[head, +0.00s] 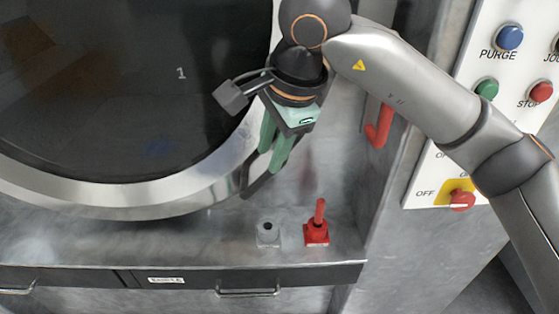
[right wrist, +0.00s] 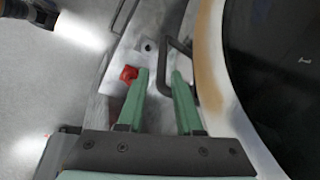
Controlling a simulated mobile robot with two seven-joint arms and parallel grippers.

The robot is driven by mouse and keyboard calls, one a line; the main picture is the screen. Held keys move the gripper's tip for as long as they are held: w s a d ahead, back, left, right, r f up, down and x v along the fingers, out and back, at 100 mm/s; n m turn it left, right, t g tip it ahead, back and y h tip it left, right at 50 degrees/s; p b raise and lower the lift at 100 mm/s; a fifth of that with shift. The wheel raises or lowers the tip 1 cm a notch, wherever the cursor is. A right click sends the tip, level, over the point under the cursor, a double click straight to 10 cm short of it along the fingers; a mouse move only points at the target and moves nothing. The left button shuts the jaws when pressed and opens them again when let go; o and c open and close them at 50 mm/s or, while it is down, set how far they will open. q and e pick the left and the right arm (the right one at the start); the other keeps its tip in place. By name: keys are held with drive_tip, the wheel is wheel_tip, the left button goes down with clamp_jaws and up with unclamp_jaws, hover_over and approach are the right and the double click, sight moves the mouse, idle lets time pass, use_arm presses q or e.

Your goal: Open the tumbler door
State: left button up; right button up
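The tumbler door (head: 120,100) is a large round dark window in a broad metal ring at the left of the head view. It looks shut. Its dark bar handle (head: 246,187) sits on the ring's lower right and also shows in the right wrist view (right wrist: 163,68). My right gripper (head: 262,163) is at the handle with its two green fingers apart. In the right wrist view (right wrist: 161,74) the handle's long bar lies between the fingers, with a gap visible on the left. Contact with the right finger is unclear. My left gripper is not in view.
A red switch (head: 317,230) and a grey switch (head: 268,234) stand on the ledge below the door. A red lever (head: 379,127) is on the wall beside my right arm. A control panel (head: 420,192) with coloured buttons is at the right. Drawers (head: 200,281) run below.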

sight(267, 178)
drive_tip(key=shift+h, duration=0.3)
drive_tip(key=x, duration=0.3)
drive_tip(key=p+x, duration=0.1)
drive_tip(key=x, duration=0.2)
drive_tip(key=w+x, duration=0.1)
drive_tip(key=x, duration=0.3)
drive_tip(key=shift+w+d+p, duration=0.1)
drive_tip(key=shift+d+p, duration=0.2)
drive_tip(key=shift+p, duration=0.1)
drive_tip(key=shift+w+a+f, duration=0.1)
drive_tip(key=shift+w+f, duration=0.15)
drive_tip(key=shift+f, duration=0.45)
clamp_jaws()
drive_tip(key=shift+t, duration=0.3)
